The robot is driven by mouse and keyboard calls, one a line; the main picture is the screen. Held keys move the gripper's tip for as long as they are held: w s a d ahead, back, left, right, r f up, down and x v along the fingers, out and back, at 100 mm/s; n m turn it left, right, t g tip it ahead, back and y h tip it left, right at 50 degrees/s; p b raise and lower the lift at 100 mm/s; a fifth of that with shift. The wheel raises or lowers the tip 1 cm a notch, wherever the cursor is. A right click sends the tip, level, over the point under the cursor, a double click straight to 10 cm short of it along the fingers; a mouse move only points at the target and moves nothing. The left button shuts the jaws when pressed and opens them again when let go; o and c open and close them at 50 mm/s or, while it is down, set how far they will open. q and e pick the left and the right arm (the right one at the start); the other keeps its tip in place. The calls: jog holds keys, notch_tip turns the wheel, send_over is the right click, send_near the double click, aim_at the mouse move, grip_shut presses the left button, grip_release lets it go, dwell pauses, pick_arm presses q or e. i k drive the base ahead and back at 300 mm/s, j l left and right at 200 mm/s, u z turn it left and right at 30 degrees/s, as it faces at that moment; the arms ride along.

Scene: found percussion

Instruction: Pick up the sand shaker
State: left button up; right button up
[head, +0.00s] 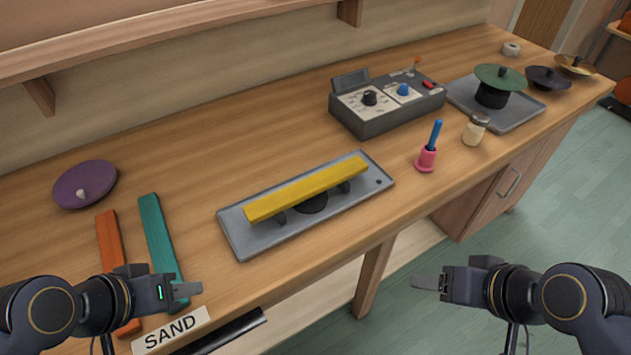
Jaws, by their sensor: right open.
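A small jar with a pale cream filling and a greyish lid (475,130) stands upright on the right part of the counter; it looks like the sand shaker. A white card reading SAND (171,331) lies at the counter's front left edge. My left gripper (188,290) is just above that card, beside the teal bar's near end, far from the jar; its fingers overlap, hiding the gap. My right gripper (428,283) is open and empty, in front of the counter, well below the jar in the picture.
A pink holder with a blue stick (427,158) stands left of the jar. A grey control box (387,101) and a tray with a green disc (498,77) are behind it. A yellow bar (306,188) rests over a grey tray. Orange (112,250) and teal bars (158,235) lie left.

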aim_at(479, 121)
jog(key=i+l+z, duration=0.25)
jog(key=l, duration=0.4)
jog(key=i+l+z, duration=0.25)
jog(key=i+l, duration=0.15)
jog(key=l, duration=0.2)
jog(key=i+l+z, duration=0.25)
jog(key=i+l, duration=0.15)
jog(key=l, duration=0.1)
